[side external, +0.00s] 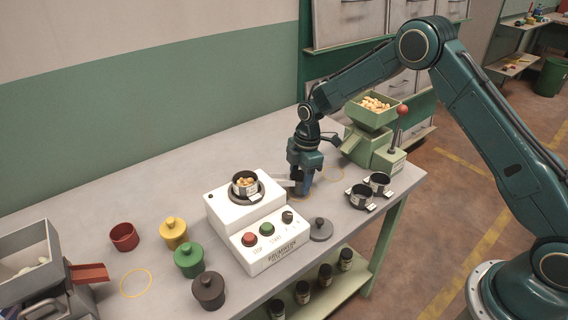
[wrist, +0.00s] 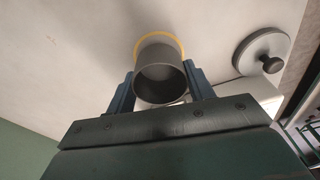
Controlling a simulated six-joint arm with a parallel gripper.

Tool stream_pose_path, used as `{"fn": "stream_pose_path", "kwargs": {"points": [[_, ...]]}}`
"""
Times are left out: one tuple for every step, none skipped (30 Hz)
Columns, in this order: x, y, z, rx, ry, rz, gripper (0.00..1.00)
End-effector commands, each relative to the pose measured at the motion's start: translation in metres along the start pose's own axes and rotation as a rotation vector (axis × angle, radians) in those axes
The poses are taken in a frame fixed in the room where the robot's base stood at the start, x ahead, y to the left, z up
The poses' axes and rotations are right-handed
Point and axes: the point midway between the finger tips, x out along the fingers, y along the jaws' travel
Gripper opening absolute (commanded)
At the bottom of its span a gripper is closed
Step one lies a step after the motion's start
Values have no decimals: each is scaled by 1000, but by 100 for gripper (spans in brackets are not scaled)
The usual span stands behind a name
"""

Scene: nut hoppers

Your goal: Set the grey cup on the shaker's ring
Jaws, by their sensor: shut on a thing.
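My gripper (side external: 301,188) points down just right of the white shaker (side external: 228,206). In the wrist view its two fingers (wrist: 160,88) are shut on the sides of the grey cup (wrist: 158,82), whose open mouth faces the camera. In the side view the cup is mostly hidden by the gripper. I cannot tell whether its base touches the table. The shaker's dark ring (side external: 232,199) is on top of the shaker.
A yellow circle (side external: 330,174) marks the table close by. A grey knobbed lid (side external: 320,230) lies right of the shaker's control panel. Red, yellow, green and brown pots stand left.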

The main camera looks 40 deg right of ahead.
Motion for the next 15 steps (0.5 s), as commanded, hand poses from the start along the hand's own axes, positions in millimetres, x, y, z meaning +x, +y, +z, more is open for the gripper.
{"fn": "stream_pose_path", "kwargs": {"points": [[6, 0, 1, 0, -1, -2, 31], [8, 0, 1, 0, -1, -2, 31], [11, 0, 1, 0, -1, -1, 31], [12, 0, 1, 0, 0, 0, 31], [13, 0, 2, 0, 0, 1, 31], [14, 0, 2, 0, 0, 1, 31], [14, 0, 2, 0, 0, 1, 31], [14, 0, 2, 0, 0, 1, 31], [14, 0, 2, 0, 0, 1, 31], [14, 0, 2, 0, 0, 1, 31], [14, 0, 2, 0, 0, 1, 31], [14, 0, 2, 0, 0, 1, 31], [14, 0, 2, 0, 0, 1, 31], [14, 0, 2, 0, 0, 1, 31], [15, 0, 2, 0, 0, 1, 31]]}}
